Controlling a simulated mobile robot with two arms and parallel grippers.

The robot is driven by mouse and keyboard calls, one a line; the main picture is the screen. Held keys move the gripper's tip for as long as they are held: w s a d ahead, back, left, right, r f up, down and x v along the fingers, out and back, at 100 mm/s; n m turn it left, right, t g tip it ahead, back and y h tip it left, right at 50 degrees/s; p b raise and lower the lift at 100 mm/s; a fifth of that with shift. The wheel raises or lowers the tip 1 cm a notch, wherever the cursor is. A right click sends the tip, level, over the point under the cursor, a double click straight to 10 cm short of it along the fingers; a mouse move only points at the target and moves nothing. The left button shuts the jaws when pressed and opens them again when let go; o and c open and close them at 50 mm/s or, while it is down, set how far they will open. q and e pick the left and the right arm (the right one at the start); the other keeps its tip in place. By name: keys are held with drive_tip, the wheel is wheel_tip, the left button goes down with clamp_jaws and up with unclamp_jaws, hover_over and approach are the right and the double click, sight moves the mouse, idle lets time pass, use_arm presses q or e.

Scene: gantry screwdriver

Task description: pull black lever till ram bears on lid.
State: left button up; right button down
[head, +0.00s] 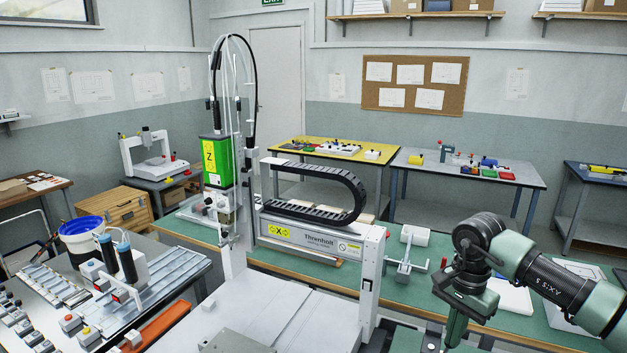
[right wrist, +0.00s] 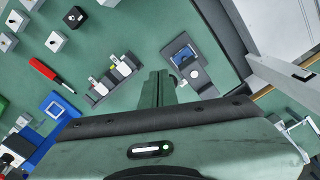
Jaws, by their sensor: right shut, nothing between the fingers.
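My right gripper (right wrist: 158,88) shows in the right wrist view with its two green fingers together and nothing between them. It points down over a green bench top. Just right of the fingertips is a small grey device (right wrist: 195,76) with a dark base and a blue part; I cannot tell whether it carries the lever, ram or lid. In the head view my right arm comes in from the right, and its hand is cut off by the bottom edge. No black lever, ram or lid can be made out for certain. My left gripper is not in view.
In the right wrist view, a grey fixture (right wrist: 110,78), a red-handled tool (right wrist: 44,68) and a blue holder (right wrist: 56,107) lie to the left. The white gantry (head: 310,236) stands left of my arm in the head view. A grey stand (head: 404,268) is between them.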

drive_tip(key=shift+s+f+b, duration=0.1)
drive_tip(key=shift+f+b, duration=0.25)
drive_tip(key=shift+f, duration=0.2)
idle(1.0)
wheel_tip(320, 180, up, 7)
drive_tip(key=p, duration=0.4)
idle(0.6)
